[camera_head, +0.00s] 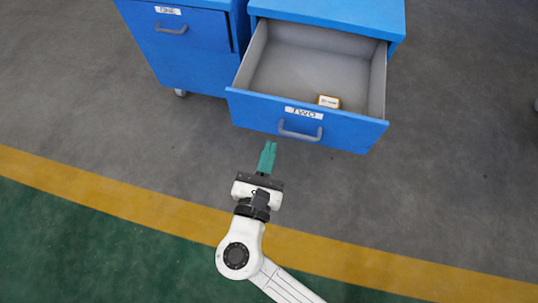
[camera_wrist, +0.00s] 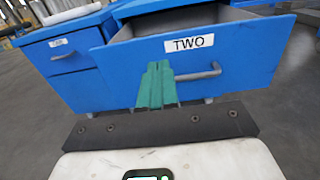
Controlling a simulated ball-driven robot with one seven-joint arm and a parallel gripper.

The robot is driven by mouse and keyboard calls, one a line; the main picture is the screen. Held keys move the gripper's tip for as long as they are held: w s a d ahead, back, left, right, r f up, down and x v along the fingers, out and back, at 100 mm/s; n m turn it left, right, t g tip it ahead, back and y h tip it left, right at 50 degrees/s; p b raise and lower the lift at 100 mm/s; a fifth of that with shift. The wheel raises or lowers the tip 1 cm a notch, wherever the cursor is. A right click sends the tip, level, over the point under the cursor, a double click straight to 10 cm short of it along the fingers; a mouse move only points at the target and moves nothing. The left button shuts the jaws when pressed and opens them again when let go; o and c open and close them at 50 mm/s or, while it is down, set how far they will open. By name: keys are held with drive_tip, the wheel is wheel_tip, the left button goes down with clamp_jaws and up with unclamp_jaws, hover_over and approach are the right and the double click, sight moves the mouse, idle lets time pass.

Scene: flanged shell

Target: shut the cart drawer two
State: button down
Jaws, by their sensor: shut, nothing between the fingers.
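The cart drawer two (camera_head: 350,131) is pulled out of its blue cart (camera_head: 335,12), with a blue front, a grey inside, a "TWO" label and a grey bar handle (camera_head: 300,133). A small yellow-edged box (camera_head: 329,101) lies inside near the front. My gripper (camera_head: 269,145) has green fingers, shut and empty, pointing at the drawer front just left of the handle and seemingly a little short of it. In the wrist view the fingers (camera_wrist: 157,68) overlap the drawer front (camera_wrist: 240,72) below the label, by the handle's left end (camera_wrist: 198,75). Contact cannot be told.
A second blue cart (camera_head: 195,70) with a closed drawer labelled "ONE" stands to the left, on casters. The grey floor (camera_head: 450,190) to the right and in front is clear. A yellow stripe (camera_head: 120,195) and green floor lie nearer me.

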sight(283, 104)
drive_tip(key=b+x, duration=0.3)
drive_tip(key=x, duration=0.7)
drive_tip(key=shift+w, duration=0.15)
drive_tip(key=b+x, duration=0.4)
drive_tip(key=x, duration=2)
drive_tip(key=shift+f, duration=0.15)
